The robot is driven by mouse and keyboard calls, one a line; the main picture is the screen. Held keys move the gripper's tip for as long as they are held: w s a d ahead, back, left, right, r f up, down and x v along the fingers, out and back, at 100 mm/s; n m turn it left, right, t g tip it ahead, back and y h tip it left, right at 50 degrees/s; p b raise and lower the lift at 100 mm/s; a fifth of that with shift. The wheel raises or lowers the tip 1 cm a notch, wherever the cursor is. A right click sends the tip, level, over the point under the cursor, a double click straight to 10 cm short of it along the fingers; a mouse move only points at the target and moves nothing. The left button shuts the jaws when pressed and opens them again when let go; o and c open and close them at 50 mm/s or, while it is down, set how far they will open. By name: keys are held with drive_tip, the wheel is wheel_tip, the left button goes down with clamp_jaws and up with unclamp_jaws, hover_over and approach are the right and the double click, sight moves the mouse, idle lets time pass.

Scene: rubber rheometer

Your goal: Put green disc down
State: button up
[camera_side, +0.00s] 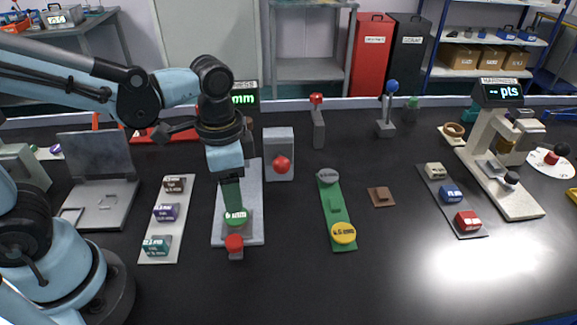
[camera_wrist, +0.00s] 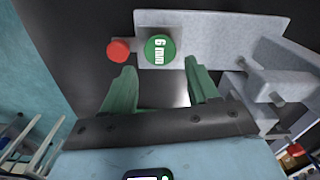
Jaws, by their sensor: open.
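The green disc (camera_side: 236,216), marked 6 mm, rests near the front end of a light grey plate, the base of the thickness gauge (camera_side: 252,238). In the wrist view the green disc (camera_wrist: 160,48) lies flat just beyond my fingertips, with its label facing up. My gripper (camera_side: 232,204) points down at the disc from just above it. In the wrist view my gripper (camera_wrist: 160,72) is open, its two green fingers apart with nothing between them. Whether a fingertip touches the disc I cannot tell.
A red button (camera_side: 234,243) stands at the plate's front edge, close to the disc. A grey block with a red knob (camera_side: 282,165) stands behind right.

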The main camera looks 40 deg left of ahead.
sight(235, 215)
wheel_tip(235, 215, up, 6)
drive_tip(key=w+a+f+n+t, duration=0.1)
drive_tip(key=a+n+t, duration=0.5)
drive_tip(key=a+t, duration=0.1)
drive_tip(key=shift+w+a+f+n, duration=0.2)
drive_tip(key=shift+w+a+n, duration=0.05)
drive_tip(key=shift+a+n, duration=0.15)
